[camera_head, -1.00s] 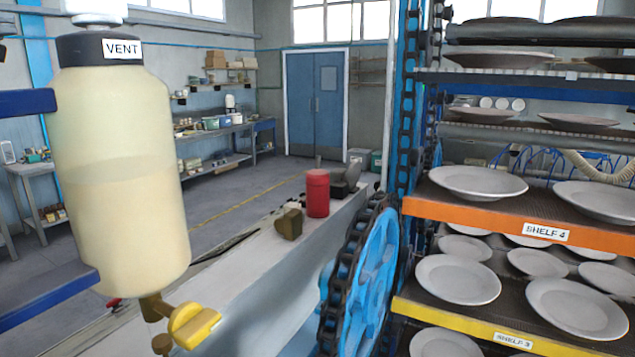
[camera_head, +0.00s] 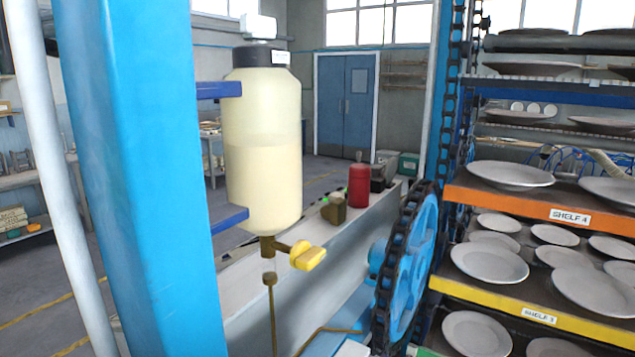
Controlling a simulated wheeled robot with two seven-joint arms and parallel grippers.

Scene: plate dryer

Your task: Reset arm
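Neither of my grippers nor my arms show in the head view. The plate dryer fills the right side, with plates on an orange shelf marked SHELF 4 (camera_head: 569,215) and a yellow shelf marked SHELF 3 (camera_head: 538,316). A cream bottle (camera_head: 262,165) with a dark cap hangs on blue brackets left of the middle. A yellow valve handle (camera_head: 308,257) sits below it.
A thick blue post (camera_head: 150,180) stands close on the left, beside a white pipe (camera_head: 62,180). A blue chain wheel (camera_head: 410,268) stands by the shelves. A red cylinder (camera_head: 359,186) stands on a grey ledge. Blue doors (camera_head: 345,105) are at the back, past open floor.

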